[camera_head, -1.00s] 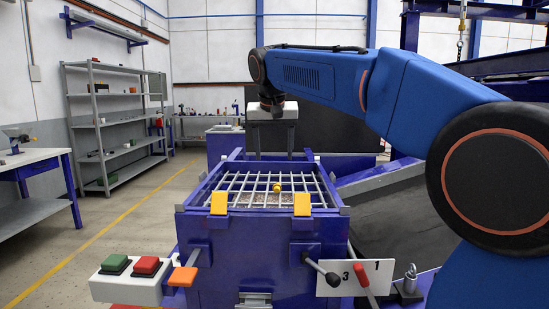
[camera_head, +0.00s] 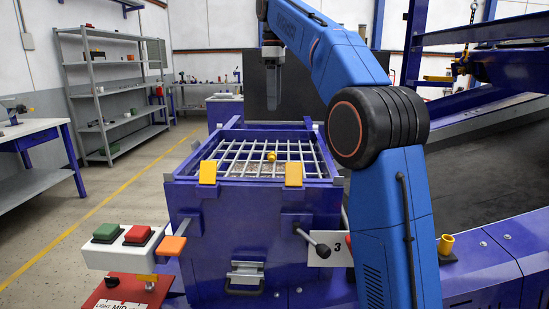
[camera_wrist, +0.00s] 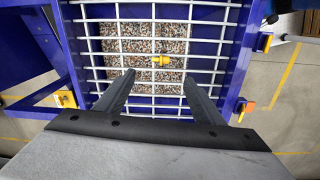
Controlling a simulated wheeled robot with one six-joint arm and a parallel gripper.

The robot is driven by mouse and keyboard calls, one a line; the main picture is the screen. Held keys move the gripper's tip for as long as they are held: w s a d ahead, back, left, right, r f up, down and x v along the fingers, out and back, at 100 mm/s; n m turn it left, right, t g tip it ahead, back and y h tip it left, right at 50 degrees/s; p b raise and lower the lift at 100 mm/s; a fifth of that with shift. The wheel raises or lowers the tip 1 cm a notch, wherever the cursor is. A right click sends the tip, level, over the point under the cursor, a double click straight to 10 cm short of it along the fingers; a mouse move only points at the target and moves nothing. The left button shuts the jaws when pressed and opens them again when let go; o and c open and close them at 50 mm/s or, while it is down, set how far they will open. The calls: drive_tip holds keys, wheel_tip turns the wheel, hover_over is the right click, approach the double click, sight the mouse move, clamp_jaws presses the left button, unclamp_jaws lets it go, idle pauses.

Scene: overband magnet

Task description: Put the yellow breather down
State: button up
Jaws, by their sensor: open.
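A small yellow fitting, which looks like the yellow breather (camera_head: 271,156), lies on the grey bar grid (camera_head: 237,166) over the blue box (camera_head: 256,238). In the wrist view the yellow breather (camera_wrist: 161,60) looks tilted on its side across the bars, with gravel below them. My gripper (camera_head: 274,88) is raised well above the far part of the grid, empty. In the wrist view my gripper (camera_wrist: 158,77) has its two fingers spread apart, with the breather just past the tips and nothing between them.
A yellow cup-shaped part (camera_head: 446,245) stands on the blue frame at right. Two yellow-orange clips (camera_head: 208,172) sit on the box's near rim. A box with green and red buttons (camera_head: 122,235) is at left. The dark belt (camera_head: 480,165) lies right; the floor is open at left.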

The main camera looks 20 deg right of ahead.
drive_tip(key=shift+n, duration=0.7)
drive_tip(key=f, duration=1.7)
drive_tip(key=shift+w+d, duration=0.2)
drive_tip(key=shift+d, duration=0.05)
drive_tip(key=c, duration=1.3)
drive_tip(key=shift+o, duration=0.2)
wheel_tip(320, 180, up, 10)
